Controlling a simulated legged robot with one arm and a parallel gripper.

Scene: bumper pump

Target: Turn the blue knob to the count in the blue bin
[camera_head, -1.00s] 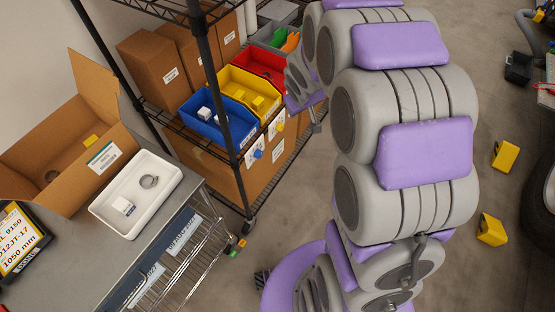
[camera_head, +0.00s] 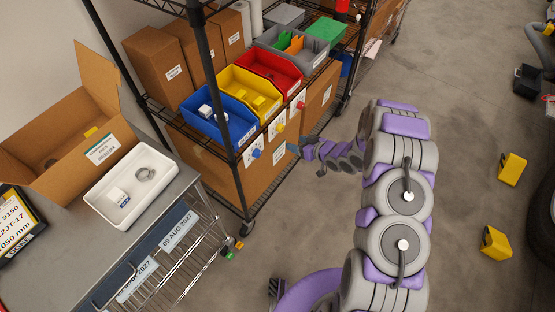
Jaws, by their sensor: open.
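The blue bin (camera_head: 226,133) sits at the left front of the rack shelf. At least one small white box (camera_head: 206,111) shows in it; I cannot tell exactly how many items it holds. The blue knob (camera_head: 256,153) is on a white dial plate on the shelf front, below the blue bin. Its setting is too small to read. My gripper (camera_head: 305,160) is open and empty, to the right of the blue knob and apart from it. Its fingertips are small and hard to make out.
Yellow (camera_head: 279,127) and red (camera_head: 300,105) knobs line the shelf front beside the blue one, below the yellow bin (camera_head: 259,104) and red bin (camera_head: 284,80). A dark rack post (camera_head: 214,90) stands left of the knobs. A white tray (camera_head: 108,217) lies on the grey bench.

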